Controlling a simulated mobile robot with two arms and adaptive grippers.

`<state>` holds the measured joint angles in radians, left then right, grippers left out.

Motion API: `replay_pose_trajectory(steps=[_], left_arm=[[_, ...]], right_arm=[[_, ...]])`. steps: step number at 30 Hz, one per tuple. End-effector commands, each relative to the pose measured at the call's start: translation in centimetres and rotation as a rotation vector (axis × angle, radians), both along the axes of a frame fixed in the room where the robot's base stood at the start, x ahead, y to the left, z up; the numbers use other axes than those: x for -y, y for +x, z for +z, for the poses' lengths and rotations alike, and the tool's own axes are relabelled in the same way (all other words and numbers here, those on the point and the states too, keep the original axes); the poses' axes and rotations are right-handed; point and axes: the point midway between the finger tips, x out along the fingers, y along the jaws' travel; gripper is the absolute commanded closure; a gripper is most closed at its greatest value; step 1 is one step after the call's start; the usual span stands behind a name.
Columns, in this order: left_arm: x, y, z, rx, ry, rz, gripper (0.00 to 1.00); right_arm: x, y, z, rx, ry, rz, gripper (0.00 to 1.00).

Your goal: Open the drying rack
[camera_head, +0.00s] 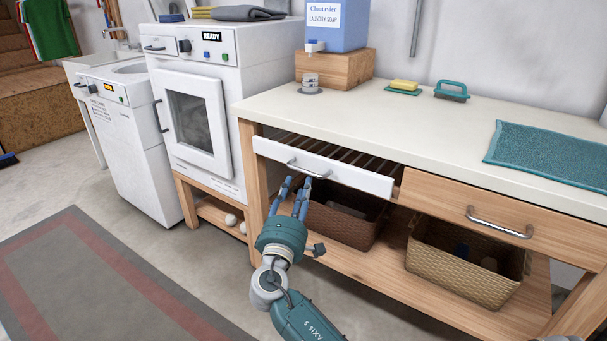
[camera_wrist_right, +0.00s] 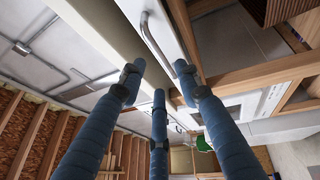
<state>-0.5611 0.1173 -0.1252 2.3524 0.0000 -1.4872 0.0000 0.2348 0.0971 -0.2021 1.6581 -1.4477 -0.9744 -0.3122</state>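The drying rack has a white front panel (camera_head: 330,170) with a grey bar handle (camera_head: 305,169), below the left part of the counter. In the right wrist view, the fingers (camera_wrist_right: 152,85) are apart, and the handle (camera_wrist_right: 158,42) lies beyond the tips, with no clear contact. My left gripper is out of view.
A wooden drawer (camera_head: 490,215) with a metal handle is right of the rack. Baskets (camera_head: 345,222) stand on the shelf below. A white dryer (camera_head: 205,120) stands to the left. The floor (camera_head: 130,235) before the counter is clear.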

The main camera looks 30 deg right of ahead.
Motion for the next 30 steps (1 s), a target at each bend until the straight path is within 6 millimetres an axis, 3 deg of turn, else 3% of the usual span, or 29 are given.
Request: replay_pose_trajectory(steps=[6,12,24,30], left_arm=[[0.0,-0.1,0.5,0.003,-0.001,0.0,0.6],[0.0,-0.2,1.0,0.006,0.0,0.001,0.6],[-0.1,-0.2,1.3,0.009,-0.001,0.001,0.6],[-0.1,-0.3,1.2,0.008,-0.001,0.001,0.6]], right_arm=[[3.0,3.1,0.8,0.001,-0.001,0.0,0.67],[4.8,5.0,1.2,-0.001,-0.001,0.002,0.67],[5.4,5.5,1.3,-0.001,0.002,0.002,0.67],[5.4,5.5,1.3,-0.002,0.001,0.002,1.0]])
